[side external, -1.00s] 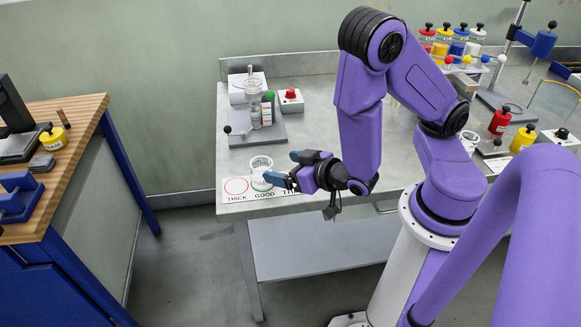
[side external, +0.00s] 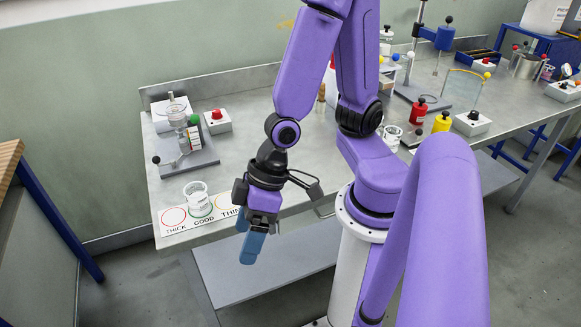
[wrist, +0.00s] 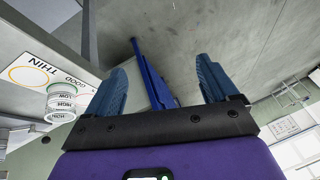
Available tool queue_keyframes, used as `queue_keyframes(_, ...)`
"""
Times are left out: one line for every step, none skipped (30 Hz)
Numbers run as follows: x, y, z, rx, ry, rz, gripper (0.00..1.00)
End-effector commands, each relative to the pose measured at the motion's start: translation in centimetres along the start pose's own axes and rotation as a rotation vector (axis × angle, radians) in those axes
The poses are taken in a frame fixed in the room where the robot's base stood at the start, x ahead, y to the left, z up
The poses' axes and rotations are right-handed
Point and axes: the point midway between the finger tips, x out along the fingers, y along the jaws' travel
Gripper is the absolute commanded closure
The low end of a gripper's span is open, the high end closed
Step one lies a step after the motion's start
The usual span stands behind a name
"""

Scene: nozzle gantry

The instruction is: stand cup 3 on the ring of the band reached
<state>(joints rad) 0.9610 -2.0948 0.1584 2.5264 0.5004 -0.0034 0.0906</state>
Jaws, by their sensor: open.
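A clear cup (side external: 197,198) with dark print stands upright at the green GOOD ring in the middle of the white strip (side external: 180,232); its number is not readable. It also shows in the wrist view (wrist: 61,105), inverted, with part of the green ring around its base. The red THICK ring (side external: 173,217) is bare at the left. The THIN ring is partly behind my arm but shows bare and orange in the wrist view (wrist: 28,75). My gripper (side external: 248,240) is open and empty, pointing down past the bench's front edge, right of the cup and apart from it.
A stand with a glass vessel (side external: 178,118) is behind the strip, beside a box with a red button (side external: 217,123). More clear cups (side external: 391,132) and red and yellow bottles (side external: 441,122) are to the right. Bare bench lies around the strip.

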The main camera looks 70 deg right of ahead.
Motion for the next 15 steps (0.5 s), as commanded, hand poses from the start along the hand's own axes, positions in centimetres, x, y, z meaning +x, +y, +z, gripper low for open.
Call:
queue_keyframes(-1.3, -0.5, 0.4, -0.060, -0.040, -0.021, 0.13)
queue_keyframes(-2.0, -0.6, 0.8, -0.098, -0.071, -0.027, 0.13)
queue_keyframes(-2.9, -0.6, 1.4, -0.148, -0.111, -0.031, 0.13)
queue_keyframes(-3.7, -0.5, 1.8, -0.188, -0.140, -0.031, 0.13)
queue_keyframes(-4.5, -0.4, 2.2, -0.228, -0.168, -0.028, 0.13)
queue_keyframes(-5.5, 0.0, 2.8, -0.279, -0.204, -0.019, 0.13)
queue_keyframes(-6.2, 0.4, 3.1, -0.315, -0.230, -0.010, 0.13)
queue_keyframes(-6.9, 0.8, 3.5, -0.348, -0.254, 0.001, 0.13)
queue_keyframes(-7.8, 1.3, 3.9, -0.389, -0.284, 0.018, 0.13)
queue_keyframes(-8.5, 1.8, 4.1, -0.418, -0.304, 0.032, 0.13)
queue_keyframes(-9.1, 2.3, 4.4, -0.443, -0.322, 0.046, 0.13)
queue_keyframes(-9.8, 2.9, 4.6, -0.471, -0.344, 0.065, 0.13)
queue_keyframes(-10.3, 3.2, 4.8, -0.488, -0.358, 0.078, 0.13)
queue_keyframes(-10.7, 3.6, 4.9, -0.504, -0.371, 0.090, 0.13)
queue_keyframes(-11.1, 4.0, 5.1, -0.520, -0.384, 0.104, 0.13)
